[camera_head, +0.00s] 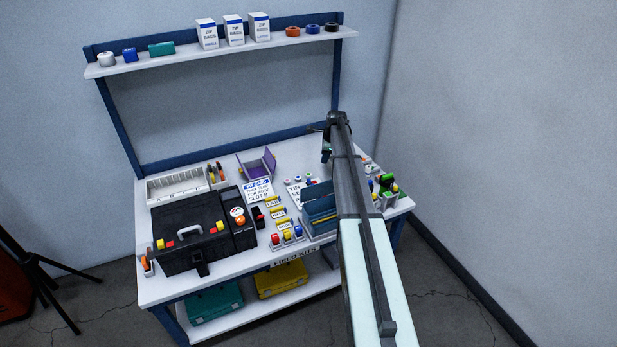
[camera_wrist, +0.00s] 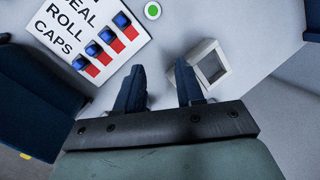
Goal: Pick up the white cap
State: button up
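My gripper (camera_wrist: 160,88) is open in the wrist view, with clear table between its two dark fingers. A white, square, hollow piece (camera_wrist: 222,83) lies beside the right fingertip; I cannot tell whether they touch. A small round piece with a white rim and green centre (camera_wrist: 152,10) sits at the top edge. I cannot tell for sure which of these, if either, is the white cap. A card reading "SEAL ROLL CAPS" (camera_wrist: 63,38) lies at upper left with several blue pieces on it. In the head view my gripper (camera_head: 327,150) hangs over the table's back right, its fingers unclear.
A blue bin (camera_head: 318,208) stands left of my arm and shows as dark blue at left in the wrist view. A black toolbox (camera_head: 190,235) fills the table's left. Green items (camera_head: 387,184) stand at the right edge. A shelf (camera_head: 190,53) runs above the back.

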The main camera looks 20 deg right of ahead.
aim_at(309, 174)
jog(key=w+a+f+m, duration=0.1)
jog(key=w+f, duration=0.1)
jog(key=f, duration=0.2)
jog(key=w+a+f+m+y, duration=0.1)
jog(key=w+a+f, duration=0.1)
jog(key=f, duration=0.2)
jog(key=w+a+f+m+g, duration=0.1)
jog(key=f, duration=0.3)
jog(key=shift+w+a+f+m+y, duration=0.25)
jog(key=shift+w+m+y, duration=0.05)
jog(key=shift+w, duration=0.1)
jog(key=shift+c, duration=0.2)
jog(key=c, duration=0.6)
